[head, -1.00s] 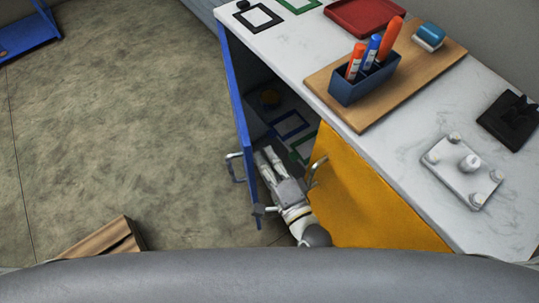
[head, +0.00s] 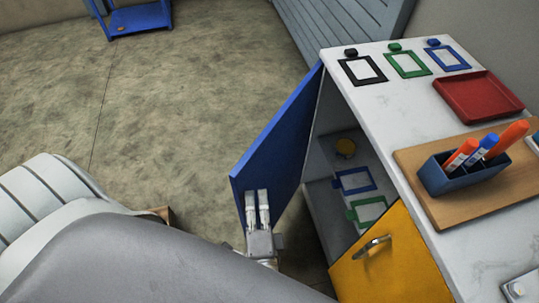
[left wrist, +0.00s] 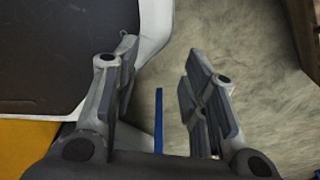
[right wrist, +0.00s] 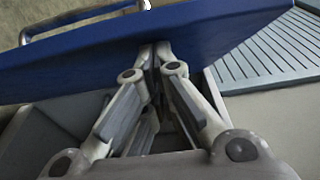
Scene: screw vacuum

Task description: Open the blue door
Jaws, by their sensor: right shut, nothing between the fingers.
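The blue door (head: 280,135) of the cabinet stands partly open, swung out to the left in the head view. Its inner face is towards the opening. Its metal handle (right wrist: 90,18) shows beyond the door in the right wrist view. My right gripper (head: 258,197) is shut and empty at the inner side of the door, near its lower free edge. In the right wrist view its fingertips (right wrist: 155,50) meet or almost meet the blue panel. My left gripper (left wrist: 160,55) is open and empty above the floor; the head view does not show it.
A closed yellow door (head: 395,265) with a handle (head: 372,246) is beside the opening. The worktop holds a red tray (head: 478,96) and a pen holder (head: 462,178).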

